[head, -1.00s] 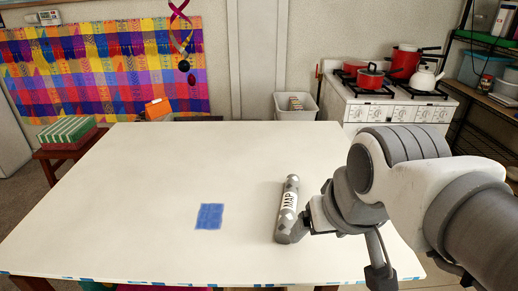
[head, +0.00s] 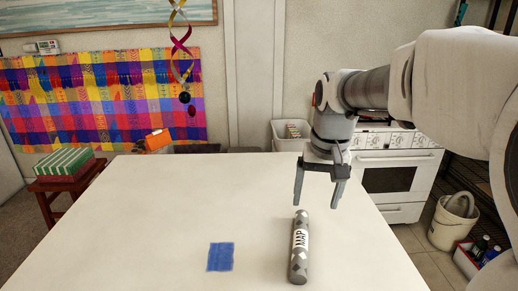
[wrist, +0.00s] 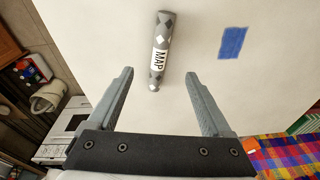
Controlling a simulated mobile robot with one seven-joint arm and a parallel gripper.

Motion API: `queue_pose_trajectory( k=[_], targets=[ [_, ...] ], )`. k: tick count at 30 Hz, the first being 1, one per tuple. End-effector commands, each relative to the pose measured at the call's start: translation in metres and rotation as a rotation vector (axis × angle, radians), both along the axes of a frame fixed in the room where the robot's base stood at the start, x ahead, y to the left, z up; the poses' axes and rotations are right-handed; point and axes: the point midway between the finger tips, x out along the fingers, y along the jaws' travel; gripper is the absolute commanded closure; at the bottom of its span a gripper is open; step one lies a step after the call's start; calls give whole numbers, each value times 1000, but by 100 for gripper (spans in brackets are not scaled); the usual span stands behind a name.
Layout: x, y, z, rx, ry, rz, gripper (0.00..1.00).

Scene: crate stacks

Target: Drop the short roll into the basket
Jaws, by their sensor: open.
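A grey patterned roll marked MAP (head: 300,248) lies on the white table, near its front right part. It is the only roll I can make out. It also shows in the wrist view (wrist: 158,60), between and beyond the fingertips. My gripper (head: 318,197) points down above the table behind the roll, open and empty. In the wrist view both fingers (wrist: 160,76) are spread wide, with nothing between them touching. A white bin (head: 290,145), perhaps the basket, stands beyond the table's far edge, partly hidden by my arm, with something striped inside.
A blue square (head: 220,257) lies flat on the table (head: 150,220), left of the roll; the rest of the top is clear. A white stove (head: 395,185) stands behind right. A bucket (head: 447,228) and a red-and-white crate (head: 468,262) are on the floor at right.

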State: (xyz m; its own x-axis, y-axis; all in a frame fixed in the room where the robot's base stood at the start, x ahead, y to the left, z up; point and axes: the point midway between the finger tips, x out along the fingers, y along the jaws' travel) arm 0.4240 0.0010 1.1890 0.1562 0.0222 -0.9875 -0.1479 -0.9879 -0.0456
Motion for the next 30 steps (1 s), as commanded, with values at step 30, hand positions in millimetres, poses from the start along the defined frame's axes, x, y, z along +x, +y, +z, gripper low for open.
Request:
queue_pose_trajectory(
  k=[30],
  targets=[
    [83, 3, -128, -18, 163, -64, 17]
  ],
)
